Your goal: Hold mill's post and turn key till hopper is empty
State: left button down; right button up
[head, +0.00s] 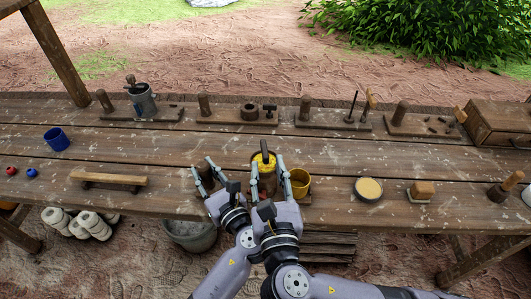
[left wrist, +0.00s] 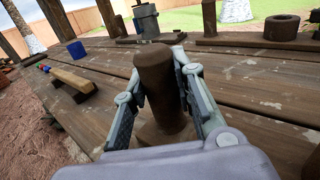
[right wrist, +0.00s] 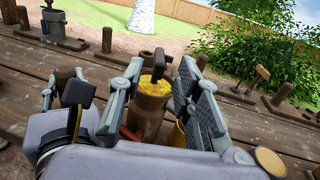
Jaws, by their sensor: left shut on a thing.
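The mill (head: 267,186) is a brown cylinder with yellow around its top and a dark key (head: 264,146) standing up from it. The yellow top also shows in the right wrist view (right wrist: 154,87); how full the hopper is cannot be told. The brown post (left wrist: 154,70) stands upright left of the mill. My left gripper (head: 203,172) is shut on the post, with a finger on each side. My right gripper (head: 267,168) is open, its fingers apart on either side of the mill, below the key's top.
A yellow cup (head: 300,185) stands close right of the right gripper. A round tin (head: 368,189) and a wooden block (head: 423,190) lie further right. A wooden-handled bar (head: 108,179) and a blue cup (head: 56,139) are left. Several post stations line the back.

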jog(key=s, duration=0.3)
jog(key=s+d, duration=0.1)
jog(key=s, duration=0.1)
jog(key=shift+s, duration=0.15)
